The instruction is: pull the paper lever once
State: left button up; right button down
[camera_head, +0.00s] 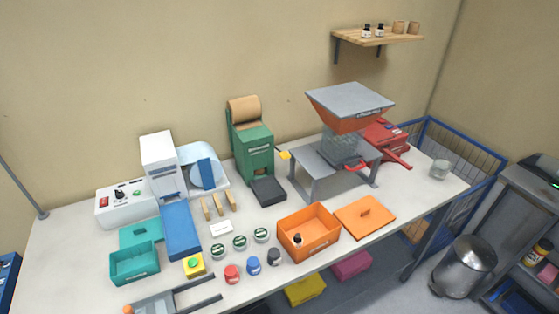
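A green paper dispenser (253,150) stands at the back middle of the table, with a roll of brown paper (244,109) on top. A small yellow lever (284,155) sticks out from its right side. A dark tray (268,191) lies at its front foot. No paper is seen hanging out over the tray.
A grey stand with an orange hopper (348,104) stands right of the lever, close to it. An orange box (308,232) and orange lid (365,217) lie in front. A white machine (162,165) stands left. Several jars and caps (240,242) fill the front middle.

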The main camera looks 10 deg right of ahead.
aim_at(285, 155)
jog(key=z, duration=0.05)
jog(key=k, duration=0.3)
jog(key=z, duration=1.35)
jog(key=i, duration=1.1)
jog(key=u, duration=2.5)
